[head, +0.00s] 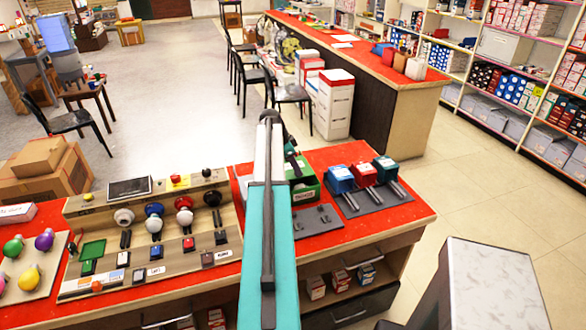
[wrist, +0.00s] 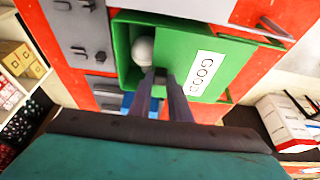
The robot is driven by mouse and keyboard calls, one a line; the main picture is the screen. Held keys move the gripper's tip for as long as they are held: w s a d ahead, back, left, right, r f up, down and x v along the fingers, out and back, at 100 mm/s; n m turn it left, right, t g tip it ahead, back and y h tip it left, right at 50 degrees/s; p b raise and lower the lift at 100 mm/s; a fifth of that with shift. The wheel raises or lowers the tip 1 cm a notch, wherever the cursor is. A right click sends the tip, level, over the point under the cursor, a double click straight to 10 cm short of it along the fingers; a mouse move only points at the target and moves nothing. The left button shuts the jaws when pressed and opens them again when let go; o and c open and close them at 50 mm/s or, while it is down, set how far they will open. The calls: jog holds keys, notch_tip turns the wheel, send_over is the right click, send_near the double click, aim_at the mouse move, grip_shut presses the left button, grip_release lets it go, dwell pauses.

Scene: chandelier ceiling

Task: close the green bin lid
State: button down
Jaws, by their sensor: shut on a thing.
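The green bin (head: 306,187) stands on the red counter in the head view, partly hidden behind my arm. In the wrist view the green bin (wrist: 124,48) is open on one side, and a white ball-like thing (wrist: 143,50) shows inside. The exact contact is hard to see.
A control panel (head: 150,235) with knobs and buttons lies left of my arm. A grey board with blue, red and teal blocks (head: 364,174) lies right of the bin. A grey plate (head: 318,220) lies in front of the bin. Free floor (head: 480,180) shows at right.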

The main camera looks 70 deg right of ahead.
jog(key=s+a+b, duration=0.1)
jog(key=s+a, duration=0.3)
jog(key=a, duration=0.1)
jog(key=shift+b, duration=0.4)
jog(key=shift+s, duration=0.1)
jog(key=c, duration=1.6)
grip_release()
jog(key=shift+a, duration=0.15)
jog(key=shift+c, duration=0.2)
jog(key=shift+r, duration=0.1)
jog(key=b+v, duration=0.3)
jog(key=v, duration=1)
jog(key=shift+r+b, duration=0.2)
jog(key=shift+b, duration=0.1)
